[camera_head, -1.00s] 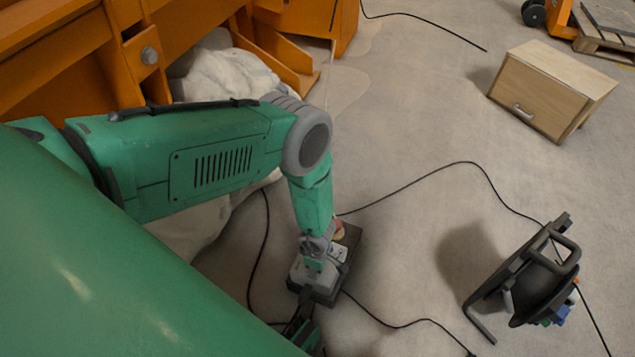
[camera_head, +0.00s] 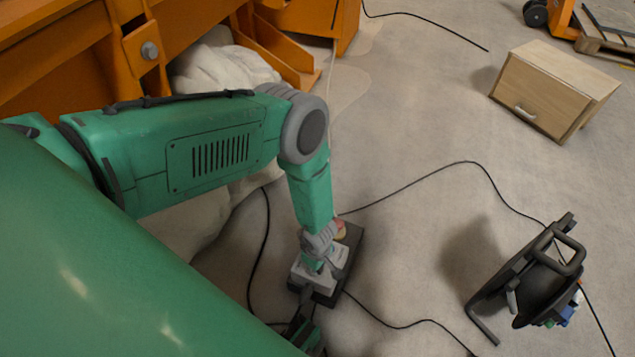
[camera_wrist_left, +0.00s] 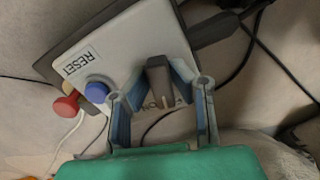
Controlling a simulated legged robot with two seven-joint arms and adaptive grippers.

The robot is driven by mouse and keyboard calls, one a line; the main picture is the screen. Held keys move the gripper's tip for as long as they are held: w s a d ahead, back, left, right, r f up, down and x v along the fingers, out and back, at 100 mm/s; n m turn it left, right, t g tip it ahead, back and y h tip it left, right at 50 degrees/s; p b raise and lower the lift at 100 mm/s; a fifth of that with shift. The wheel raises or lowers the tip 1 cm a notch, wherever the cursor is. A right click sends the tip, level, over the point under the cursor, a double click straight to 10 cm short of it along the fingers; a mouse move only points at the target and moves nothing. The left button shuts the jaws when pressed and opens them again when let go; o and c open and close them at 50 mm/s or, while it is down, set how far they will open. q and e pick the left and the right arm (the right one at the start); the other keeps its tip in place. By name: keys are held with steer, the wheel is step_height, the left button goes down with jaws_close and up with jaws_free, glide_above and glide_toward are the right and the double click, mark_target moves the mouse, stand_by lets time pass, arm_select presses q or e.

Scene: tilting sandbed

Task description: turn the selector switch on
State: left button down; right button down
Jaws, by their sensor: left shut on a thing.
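The selector switch (camera_wrist_left: 158,76) is a dark knob on a light grey control box (camera_wrist_left: 128,36). A white label beside the knob is partly hidden by it and the fingers. My left gripper (camera_wrist_left: 160,80) is shut on the knob, one finger on each side. In the head view, my left gripper (camera_head: 313,262) points down onto the box (camera_head: 328,287), which lies on the floor on a dark base. The gripper hides the switch there.
The box also has a blue button (camera_wrist_left: 97,90) by a RESET label (camera_wrist_left: 77,62) and a red mushroom button (camera_wrist_left: 66,108). Black cables (camera_head: 397,325) run over the floor. A cable reel (camera_head: 540,285) and wooden cabinet (camera_head: 553,92) stand right; orange machinery (camera_head: 185,45) upper left.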

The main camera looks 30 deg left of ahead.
arm_select(q)
steer(key=m+b, duration=0.2)
steer(key=m, duration=0.2)
steer(key=shift+d+m+b, duration=0.1)
steer(key=shift+m+b, duration=0.2)
steer(key=m+b, duration=0.1)
steer(key=m, duration=0.3)
steer(key=shift+s, duration=0.1)
steer(key=shift+m, duration=0.3)
steer(key=c, duration=1.4)
jaws_free()
steer(key=shift+c, duration=0.2)
steer(key=shift+s, duration=0.1)
step_height(320, 180, up, 12)
